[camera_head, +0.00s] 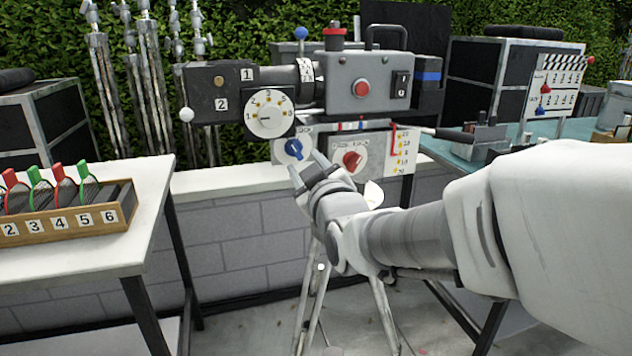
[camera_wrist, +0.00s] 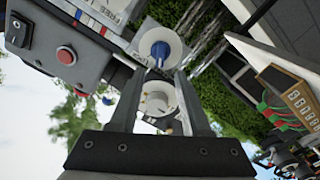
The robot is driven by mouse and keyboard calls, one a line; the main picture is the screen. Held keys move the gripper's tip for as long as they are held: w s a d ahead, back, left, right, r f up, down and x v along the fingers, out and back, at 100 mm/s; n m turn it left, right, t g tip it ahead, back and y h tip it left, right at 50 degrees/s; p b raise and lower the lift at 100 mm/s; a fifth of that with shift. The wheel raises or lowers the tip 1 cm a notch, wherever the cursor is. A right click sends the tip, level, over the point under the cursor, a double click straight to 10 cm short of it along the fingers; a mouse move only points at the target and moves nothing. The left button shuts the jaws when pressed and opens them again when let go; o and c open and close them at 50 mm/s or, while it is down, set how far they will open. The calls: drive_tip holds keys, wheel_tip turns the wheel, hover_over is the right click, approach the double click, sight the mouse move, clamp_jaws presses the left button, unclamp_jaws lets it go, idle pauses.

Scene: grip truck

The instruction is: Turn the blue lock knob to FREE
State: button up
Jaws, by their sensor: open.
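The blue lock knob (camera_head: 293,149) sits on a white round plate on the panel under the camera body. I see no contact with the knob.
A red knob (camera_head: 352,160) is close on the right of the blue one. A numbered white dial (camera_head: 268,113) is above left. The camera body (camera_head: 335,82) with a red button overhangs the panel. A white table (camera_head: 130,215) with a numbered rack stands left.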

drive_tip(key=b+v, duration=0.1)
drive_tip(key=v, duration=0.8)
drive_tip(key=shift+s, duration=0.35)
drive_tip(key=shift+d, duration=0.1)
drive_tip(key=s+d+f+m+g+h, duration=0.5)
drive_tip(key=s+d+f+m+g, duration=0.55)
drive_tip(key=s, duration=0.55)
wheel_tip(320, 180, up, 25)
drive_tip(key=d+n+g+p, duration=0.1)
drive_tip(key=p, duration=2.5)
drive_tip(key=shift+s+d+f+p, duration=0.2)
drive_tip(key=shift+s+d+p, duration=0.15)
drive_tip(key=shift+s, duration=0.1)
